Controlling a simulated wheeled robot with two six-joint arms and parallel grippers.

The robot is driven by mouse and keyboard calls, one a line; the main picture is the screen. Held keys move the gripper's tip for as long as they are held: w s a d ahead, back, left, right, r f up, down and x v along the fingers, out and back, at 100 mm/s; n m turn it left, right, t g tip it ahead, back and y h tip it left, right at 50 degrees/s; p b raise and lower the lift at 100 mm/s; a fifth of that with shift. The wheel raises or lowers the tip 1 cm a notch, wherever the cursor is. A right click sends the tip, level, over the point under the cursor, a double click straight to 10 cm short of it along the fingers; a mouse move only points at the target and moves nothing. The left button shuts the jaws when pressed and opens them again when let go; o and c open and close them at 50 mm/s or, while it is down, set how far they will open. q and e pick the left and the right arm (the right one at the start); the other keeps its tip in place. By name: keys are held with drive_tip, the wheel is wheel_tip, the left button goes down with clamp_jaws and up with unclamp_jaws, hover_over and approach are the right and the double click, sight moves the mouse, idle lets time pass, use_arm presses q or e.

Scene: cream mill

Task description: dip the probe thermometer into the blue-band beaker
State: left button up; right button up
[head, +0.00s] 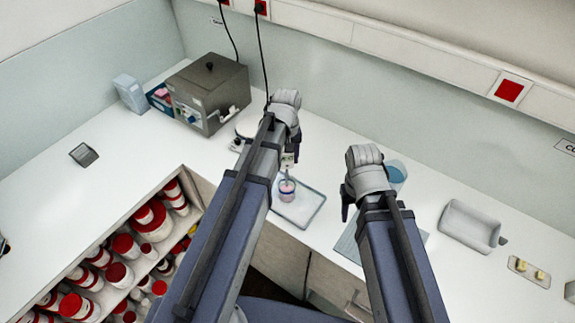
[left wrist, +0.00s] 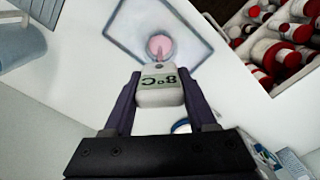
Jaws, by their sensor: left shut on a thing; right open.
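The probe thermometer (left wrist: 160,88) is a white block with a display reading 8°C, upside down in the left wrist view. My left gripper (left wrist: 160,95) is shut on it; in the head view my left gripper (head: 289,158) is above the tray. A small beaker with pink contents (head: 287,190) and a bluish band stands on the tray (head: 305,215), below the thermometer. In the left wrist view the beaker (left wrist: 160,46) lines up with the probe end; I cannot tell whether the tip is inside. My right gripper (head: 347,203) is open and empty, right of the tray.
A blue container (head: 396,173) stands behind my right gripper. A grey metal box (head: 210,92) stands at the back left. A grey bin (head: 470,225) and a small board with yellow pieces (head: 528,270) are at the right. Red-lidded jars (head: 120,272) fill an open shelf front left.

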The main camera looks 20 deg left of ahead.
use_arm(q)
drive_tip(key=shift+r+p, duration=3)
drive_tip(key=shift+r, duration=0.2)
